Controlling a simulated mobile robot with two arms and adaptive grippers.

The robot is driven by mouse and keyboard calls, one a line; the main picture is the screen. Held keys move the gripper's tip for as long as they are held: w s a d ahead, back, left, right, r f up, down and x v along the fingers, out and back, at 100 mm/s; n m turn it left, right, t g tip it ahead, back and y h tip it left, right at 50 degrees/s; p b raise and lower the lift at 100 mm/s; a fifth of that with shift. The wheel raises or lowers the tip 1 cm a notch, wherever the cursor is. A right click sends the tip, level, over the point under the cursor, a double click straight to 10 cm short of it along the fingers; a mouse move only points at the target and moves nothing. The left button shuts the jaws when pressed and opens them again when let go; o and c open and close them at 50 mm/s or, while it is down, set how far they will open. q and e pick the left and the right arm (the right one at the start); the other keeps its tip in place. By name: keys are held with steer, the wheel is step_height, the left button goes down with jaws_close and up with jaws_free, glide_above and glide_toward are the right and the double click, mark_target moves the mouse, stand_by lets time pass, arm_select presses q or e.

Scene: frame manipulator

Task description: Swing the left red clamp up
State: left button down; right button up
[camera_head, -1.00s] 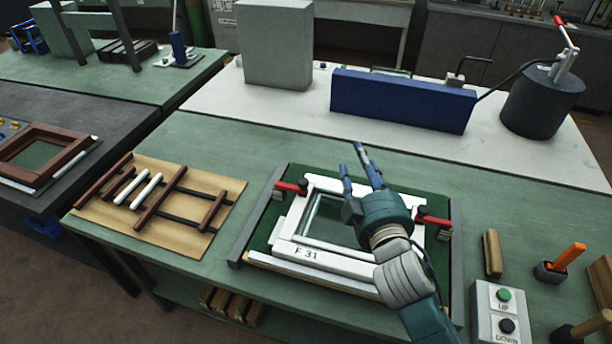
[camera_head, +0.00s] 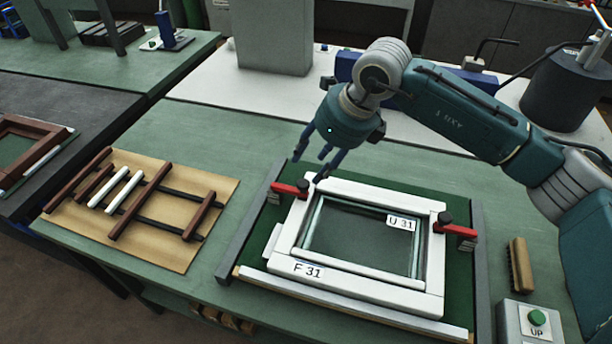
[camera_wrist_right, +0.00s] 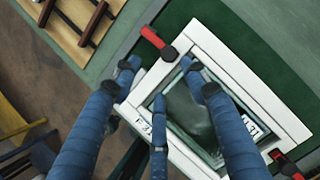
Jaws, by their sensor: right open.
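The left red clamp (camera_head: 290,190) lies flat at the back left corner of the white frame (camera_head: 372,287), with a dark knob at its inner end. It also shows in the right wrist view (camera_wrist_right: 152,38). A second red clamp (camera_head: 461,231) sits at the frame's right side. The white frame holds a glass pane and lies on a green board. My right gripper (camera_head: 316,168) is open and empty, pointing down above and just behind the left clamp, apart from it. In the right wrist view its blue fingers (camera_wrist_right: 160,82) are spread over the frame. My left gripper is not in view.
A tan board (camera_head: 165,250) with brown and white strips lies to the left. A brown brush-like block (camera_head: 520,265) and a button box (camera_head: 528,322) stand at the right. A blue box (camera_head: 345,66) is partly hidden behind my right arm. Green table surface is free behind the frame.

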mark_target(304, 183)
steer(key=shift+h, duration=0.3)
steer(key=p+x, duration=0.1)
steer(key=x, duration=0.2)
steer(key=p+x, duration=0.1)
steer(key=x, duration=0.2)
steer(key=d+p+x, duration=0.1)
steer(key=p+x, duration=0.1)
steer(key=x, duration=0.1)
steer(key=shift+w+f, duration=0.3)
steer(key=shift+w, duration=0.05)
steer(key=shift+a+f, duration=0.15)
steer(key=shift+f, duration=0.2)
jaws_close()
